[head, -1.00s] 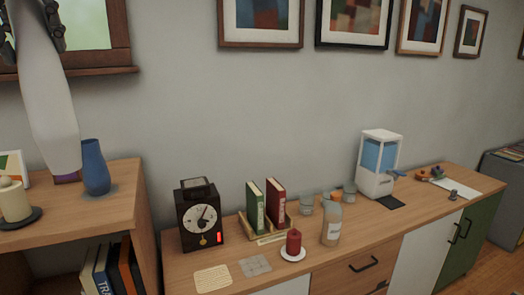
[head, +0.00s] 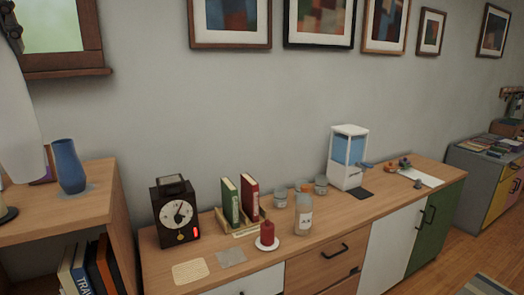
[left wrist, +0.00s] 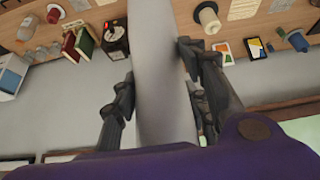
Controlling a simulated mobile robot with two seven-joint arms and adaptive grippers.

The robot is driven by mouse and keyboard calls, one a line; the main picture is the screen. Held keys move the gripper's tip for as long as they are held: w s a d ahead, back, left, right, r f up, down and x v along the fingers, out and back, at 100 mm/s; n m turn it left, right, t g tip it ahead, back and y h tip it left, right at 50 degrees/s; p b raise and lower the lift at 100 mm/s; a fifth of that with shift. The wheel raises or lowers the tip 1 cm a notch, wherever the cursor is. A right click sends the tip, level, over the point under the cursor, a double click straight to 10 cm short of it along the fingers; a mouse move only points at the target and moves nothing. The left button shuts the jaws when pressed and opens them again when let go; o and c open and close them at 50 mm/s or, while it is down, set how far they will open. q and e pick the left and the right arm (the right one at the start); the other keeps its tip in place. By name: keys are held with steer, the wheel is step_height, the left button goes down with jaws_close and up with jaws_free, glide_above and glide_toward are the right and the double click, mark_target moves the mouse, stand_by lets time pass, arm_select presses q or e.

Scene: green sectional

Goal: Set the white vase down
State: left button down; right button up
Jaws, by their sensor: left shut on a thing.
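The tall white vase (head: 20,130) hangs upright at the left edge of the head view, partly cut off. Its lower end overlaps the wooden shelf unit's top (head: 85,195); I cannot tell whether it touches. My left gripper (head: 12,25) is shut on the vase's upper part. In the left wrist view the vase (left wrist: 162,110) runs between the two dark fingers of the gripper (left wrist: 157,70). A blue vase (head: 69,166) stands just right of the white vase's lower end. My right gripper is in neither view.
A dark edge of a candle plate (head: 8,214) lies at the left. A lower sideboard (head: 345,232) holds a clock (head: 176,212), books (head: 240,200), a red candle (head: 268,232), jars and a white dispenser (head: 347,157). A window frame (head: 60,50) is above.

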arm_select(q)
steer(key=shift+s+a, duration=0.1)
steer(key=shift+a, duration=0.3)
steer(key=s+a+f+n, duration=0.2)
steer(key=s+a+f, duration=0.1)
steer(key=a+f, duration=1)
steer(key=shift+a+f+m, duration=0.5)
steer(key=shift+a+f, duration=1.5)
steer(key=shift+f, duration=5)
steer(key=w+d+f+m+h, duration=0.1)
steer(key=w+d+f+m, duration=0.3)
steer(key=d+f, duration=1.25)
arm_select(e)
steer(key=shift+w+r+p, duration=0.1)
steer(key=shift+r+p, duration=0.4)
steer(key=shift+p, duration=0.15)
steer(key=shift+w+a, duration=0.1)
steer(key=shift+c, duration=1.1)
arm_select(q)
steer(key=w+d+f+m+h, duration=0.1)
steer(key=d, duration=1.1)
steer(key=w+d+f+m+h, duration=0.1)
steer(key=d+f+m, duration=0.1)
steer(key=d, duration=1)
steer(key=shift+w+d+t, duration=0.35)
steer(key=shift+d+t, duration=0.05)
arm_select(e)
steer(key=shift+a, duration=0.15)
